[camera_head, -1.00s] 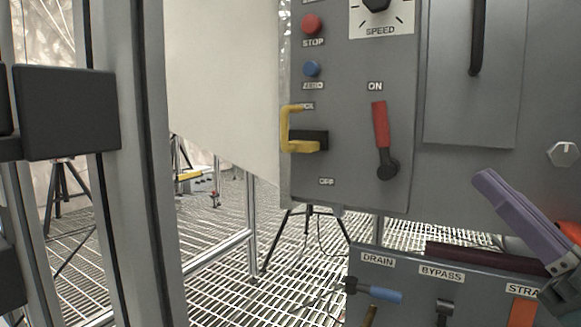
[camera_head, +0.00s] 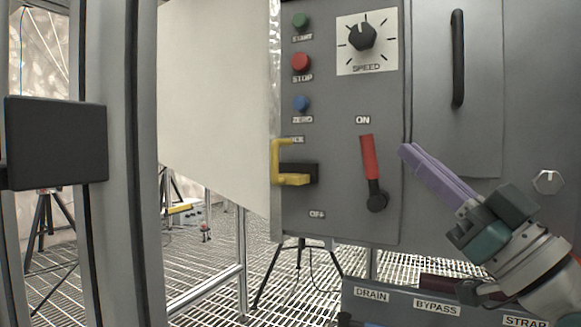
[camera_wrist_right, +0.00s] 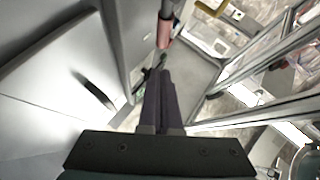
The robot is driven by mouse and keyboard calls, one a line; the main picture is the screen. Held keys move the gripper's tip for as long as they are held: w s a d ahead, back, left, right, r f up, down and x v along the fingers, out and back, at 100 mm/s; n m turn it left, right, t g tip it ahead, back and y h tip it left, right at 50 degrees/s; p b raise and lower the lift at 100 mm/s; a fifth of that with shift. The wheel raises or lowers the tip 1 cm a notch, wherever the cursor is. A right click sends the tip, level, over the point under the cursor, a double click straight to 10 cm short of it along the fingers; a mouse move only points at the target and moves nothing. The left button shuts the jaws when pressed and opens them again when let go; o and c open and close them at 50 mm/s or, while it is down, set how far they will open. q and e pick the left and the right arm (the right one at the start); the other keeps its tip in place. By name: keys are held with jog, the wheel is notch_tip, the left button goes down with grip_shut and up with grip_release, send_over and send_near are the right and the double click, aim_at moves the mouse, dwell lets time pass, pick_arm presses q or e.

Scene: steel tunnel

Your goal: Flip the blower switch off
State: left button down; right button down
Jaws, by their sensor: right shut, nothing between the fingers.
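A lever with a red handle (camera_head: 369,157) stands on the grey control panel (camera_head: 340,110), beneath the word ON. It points up, leaning slightly left, from a dark pivot below. An OFF label is at its lower left. No blower label is readable. My right gripper (camera_head: 406,150) has purple fingers, shut and empty, pointing up-left just right of the red handle. A small gap shows between them in the head view. In the right wrist view, the fingers (camera_wrist_right: 161,76) point toward the red handle (camera_wrist_right: 164,32); contact cannot be told there. My left gripper is not in view.
Green, red and blue buttons and a SPEED knob (camera_head: 362,37) are above the lever. A yellow bracket (camera_head: 290,180) around a black block juts out left of it. A black door handle (camera_head: 457,58) is at right. A labelled lower panel (camera_head: 398,302) lies below.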

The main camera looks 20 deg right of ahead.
aim_at(373, 144)
jog(key=w, duration=0.1)
jog(key=w+b, duration=0.1)
jog(key=w, duration=0.1)
jog(key=shift+w+a+f+b, duration=0.2)
jog(key=shift+f+b, duration=0.1)
jog(key=shift+b, duration=0.1)
jog(key=shift+w, duration=0.35)
jog(key=shift+a+r, duration=0.1)
